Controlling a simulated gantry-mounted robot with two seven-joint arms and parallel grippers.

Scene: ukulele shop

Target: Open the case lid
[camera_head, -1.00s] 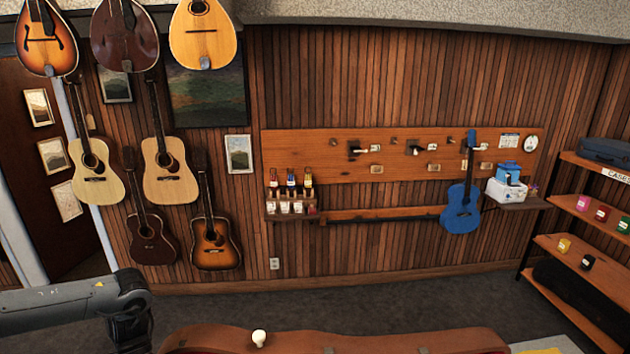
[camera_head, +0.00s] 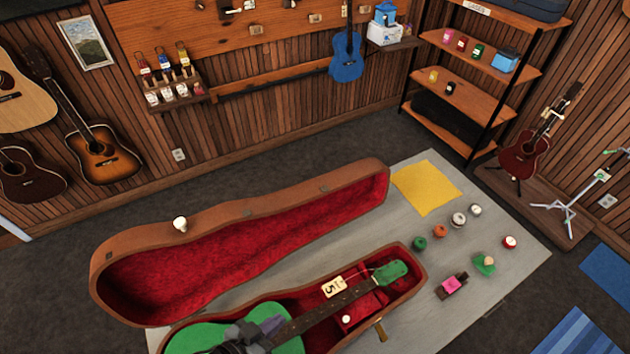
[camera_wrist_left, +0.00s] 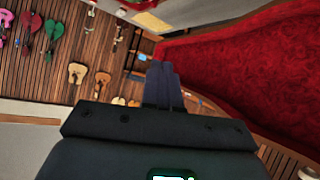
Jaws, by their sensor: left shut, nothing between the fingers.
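The brown case lid (camera_head: 115,250) stands open, swung back toward the wall, with its red lining showing. A white knob (camera_head: 180,223) sits on its rim. The case base (camera_head: 412,289) lies on the table and holds a green ukulele (camera_head: 195,338) with a dark neck. My left gripper (camera_head: 268,326) is shut and empty over the ukulele's body, apart from the lid. In the left wrist view its closed fingers (camera_wrist_left: 163,86) point toward the room, beside the red lining. My right gripper is not in view.
The pale table (camera_head: 505,243) carries a yellow cloth (camera_head: 426,187), several small round tins and a pink item (camera_head: 451,285) right of the case. A shelf rack (camera_head: 470,95) stands behind. A red ukulele (camera_head: 524,158) on a stand is at right. The floor (camera_head: 300,160) behind the table is clear.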

